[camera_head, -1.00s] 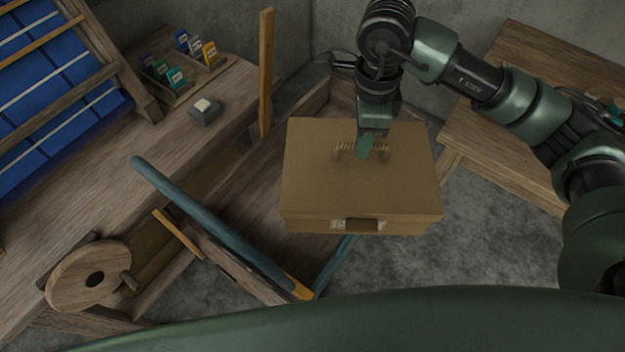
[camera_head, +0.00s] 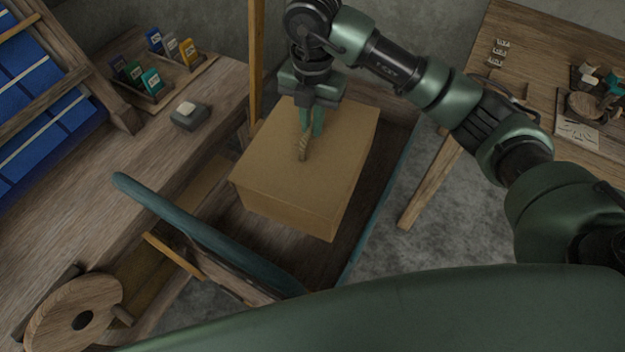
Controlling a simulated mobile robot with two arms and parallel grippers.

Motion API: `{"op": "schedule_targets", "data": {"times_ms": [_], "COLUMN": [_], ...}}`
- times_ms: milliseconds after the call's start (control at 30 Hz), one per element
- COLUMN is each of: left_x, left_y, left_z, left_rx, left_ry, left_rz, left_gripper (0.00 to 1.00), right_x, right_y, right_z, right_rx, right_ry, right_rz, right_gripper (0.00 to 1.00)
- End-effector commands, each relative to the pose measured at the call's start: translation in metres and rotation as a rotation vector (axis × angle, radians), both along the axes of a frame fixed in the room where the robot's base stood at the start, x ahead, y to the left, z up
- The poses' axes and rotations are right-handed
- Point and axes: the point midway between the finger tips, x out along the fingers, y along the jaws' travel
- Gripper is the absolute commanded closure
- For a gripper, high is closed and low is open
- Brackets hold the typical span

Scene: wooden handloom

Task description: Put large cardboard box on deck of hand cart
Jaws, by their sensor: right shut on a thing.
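The large cardboard box (camera_head: 285,180) is in the middle of the view, turned at an angle, above or on the wooden deck of the hand cart (camera_head: 340,238). I cannot tell whether its underside touches the deck. My right gripper (camera_head: 311,130) points down at the box's top and is shut on the rope handle (camera_head: 303,147) there. The cart's blue side rails run along the left (camera_head: 200,232) and the right (camera_head: 385,205) of the box. The box hides much of the deck. My left gripper is not in view.
A loom bench with a wooden wheel (camera_head: 75,318) and a grey block (camera_head: 190,116) lies left of the cart. A tray of coloured cards (camera_head: 160,80) stands on it. A wooden table (camera_head: 530,60) with small items is at right. Grey floor (camera_head: 455,225) is free between cart and table.

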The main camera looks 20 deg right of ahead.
Motion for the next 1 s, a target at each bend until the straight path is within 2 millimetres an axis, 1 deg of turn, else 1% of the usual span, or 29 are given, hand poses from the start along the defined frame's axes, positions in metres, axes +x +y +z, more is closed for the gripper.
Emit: {"op": "schedule_targets", "data": {"times_ms": [100,167,233,367,600,700,800,1000], "left_x": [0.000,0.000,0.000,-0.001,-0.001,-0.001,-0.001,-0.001], "left_y": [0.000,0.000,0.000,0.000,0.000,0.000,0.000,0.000], "left_z": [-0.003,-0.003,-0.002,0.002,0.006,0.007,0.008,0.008], "left_rx": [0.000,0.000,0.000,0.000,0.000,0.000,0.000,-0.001], "left_ry": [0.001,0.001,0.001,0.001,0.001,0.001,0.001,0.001], "left_rz": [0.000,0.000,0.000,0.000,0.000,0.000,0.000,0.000], "left_gripper": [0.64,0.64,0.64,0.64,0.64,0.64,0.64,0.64], "right_x": [0.002,0.002,0.002,0.001,0.001,0.001,0.002,0.002], "right_y": [0.001,0.001,0.001,0.001,0.001,0.002,0.001,0.002], "right_z": [-0.004,-0.008,-0.017,-0.048,-0.112,-0.134,-0.151,-0.167], "right_rx": [0.000,0.000,-0.001,-0.001,-0.001,-0.001,-0.001,0.000], "right_ry": [-0.001,0.001,0.003,0.006,0.005,0.003,0.001,0.001], "right_rz": [-0.082,-0.103,-0.113,-0.113,-0.111,-0.111,-0.109,-0.109], "right_gripper": [1.00,1.00,1.00,1.00,1.00,1.00,1.00,1.00]}}
